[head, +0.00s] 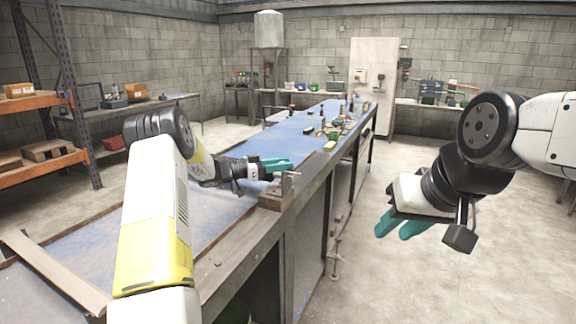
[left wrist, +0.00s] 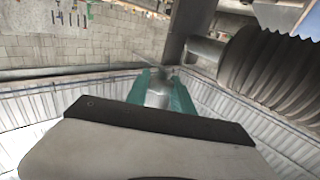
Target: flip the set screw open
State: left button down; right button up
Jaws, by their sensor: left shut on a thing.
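My left gripper (head: 288,164) reaches over the workbench with its teal fingers beside a small upright metal fixture on a block (head: 276,198). In the left wrist view its teal fingers (left wrist: 162,92) are shut on a grey metal piece, which I take to be the set screw (left wrist: 158,94); its far end is hard to make out. The screw is too small to tell in the head view. My right gripper (head: 393,232) hangs in free air right of the bench, its teal fingers apart and empty.
The long blue-topped workbench (head: 225,205) has several small tools and parts (head: 335,127) toward its far end. In the left wrist view a grey post (left wrist: 188,28) and a ribbed cylinder (left wrist: 268,68) stand close by the fingers. The floor at right is clear.

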pick_arm(q)
jog(key=c, duration=1.1)
grip_release()
jog(key=v, duration=0.8)
